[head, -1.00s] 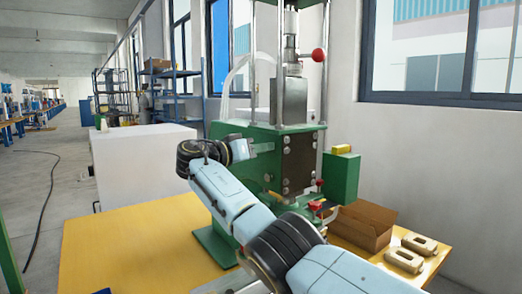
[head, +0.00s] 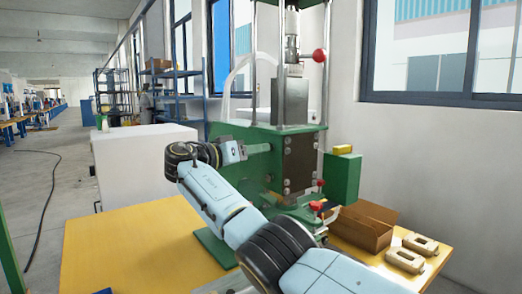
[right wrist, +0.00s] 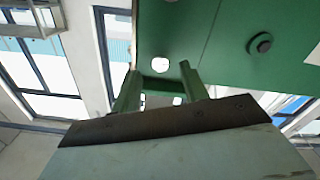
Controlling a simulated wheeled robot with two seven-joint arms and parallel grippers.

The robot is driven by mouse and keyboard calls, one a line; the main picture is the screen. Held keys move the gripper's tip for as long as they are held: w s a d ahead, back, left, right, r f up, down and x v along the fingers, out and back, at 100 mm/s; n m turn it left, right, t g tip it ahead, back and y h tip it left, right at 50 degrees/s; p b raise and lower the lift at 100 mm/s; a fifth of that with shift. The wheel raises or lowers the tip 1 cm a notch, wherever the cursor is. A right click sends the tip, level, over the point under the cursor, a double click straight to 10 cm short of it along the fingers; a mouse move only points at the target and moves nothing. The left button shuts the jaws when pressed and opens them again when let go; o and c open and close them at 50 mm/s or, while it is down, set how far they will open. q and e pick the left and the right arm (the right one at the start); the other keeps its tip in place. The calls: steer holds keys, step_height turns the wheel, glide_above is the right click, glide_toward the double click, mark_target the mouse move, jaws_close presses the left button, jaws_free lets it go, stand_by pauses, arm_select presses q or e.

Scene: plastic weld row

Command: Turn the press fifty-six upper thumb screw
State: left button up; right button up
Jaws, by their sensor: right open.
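The green press (head: 270,136) stands at the back of the yellow table, with a dark bolted plate (head: 300,163) on its front. My right gripper (head: 263,149) is open beside the press body, left of that plate. In the right wrist view its two fingers (right wrist: 160,68) are apart with nothing held between them. A dark round knob (right wrist: 260,43) sits on the green face there, right of the fingers and apart from them. I cannot tell whether it is the upper thumb screw. No thumb screw can be made out in the head view. My left gripper is not in view.
A red ball handle (head: 319,55) is high on the press, and smaller red knobs (head: 316,206) are low on its front. An open cardboard box (head: 362,230) and two beige parts (head: 404,261) lie at right. The yellow table (head: 140,245) is clear at left.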

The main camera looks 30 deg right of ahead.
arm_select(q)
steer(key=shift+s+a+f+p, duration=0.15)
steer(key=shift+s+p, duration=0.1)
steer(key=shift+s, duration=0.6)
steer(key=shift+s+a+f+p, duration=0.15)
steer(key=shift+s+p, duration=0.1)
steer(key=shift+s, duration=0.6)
arm_select(e)
steer(key=a, duration=1)
steer(key=shift+s+a, duration=0.3)
steer(key=shift+s, duration=0.1)
